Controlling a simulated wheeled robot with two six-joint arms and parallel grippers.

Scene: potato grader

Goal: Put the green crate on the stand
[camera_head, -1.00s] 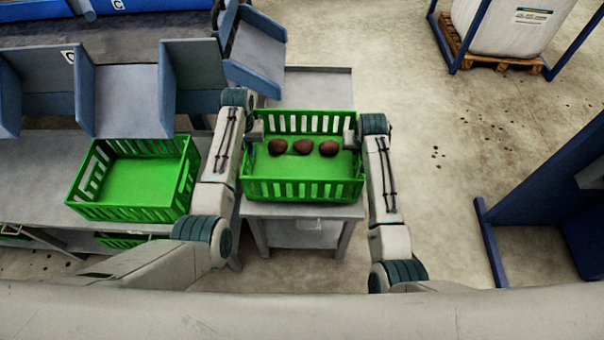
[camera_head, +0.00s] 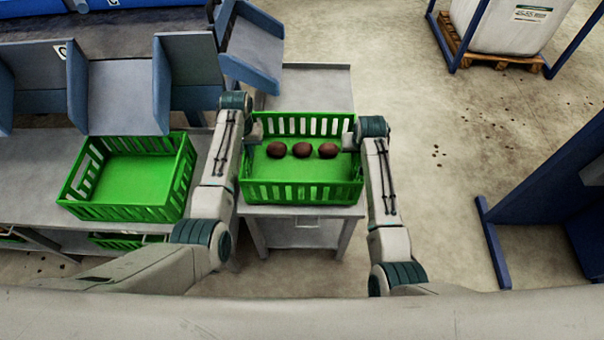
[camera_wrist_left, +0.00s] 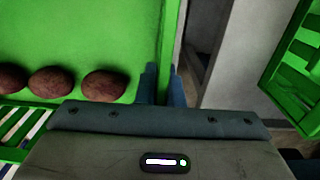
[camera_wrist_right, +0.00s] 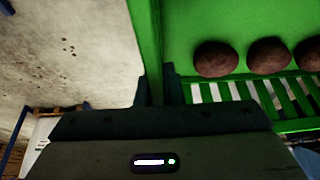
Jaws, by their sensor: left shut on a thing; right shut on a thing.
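A green crate (camera_head: 302,192) with three brown potatoes (camera_head: 302,150) in it is between my two arms, over the grey stand (camera_head: 308,232). Whether it touches the stand top cannot be told. My left gripper (camera_head: 253,130) is shut on the crate's left wall, which also shows in the left wrist view (camera_wrist_left: 165,50). My right gripper (camera_head: 352,136) is shut on its right wall, which shows in the right wrist view (camera_wrist_right: 146,45). The jaws on the walls are partly hidden by the wrists.
A second, empty green crate (camera_head: 122,212) sits on the grey bench (camera_head: 40,165) at left, below blue-grey chutes (camera_head: 120,95). A blue frame (camera_head: 540,190) stands at right. A white bag (camera_head: 510,25) on a pallet is at the back right. The floor between is clear.

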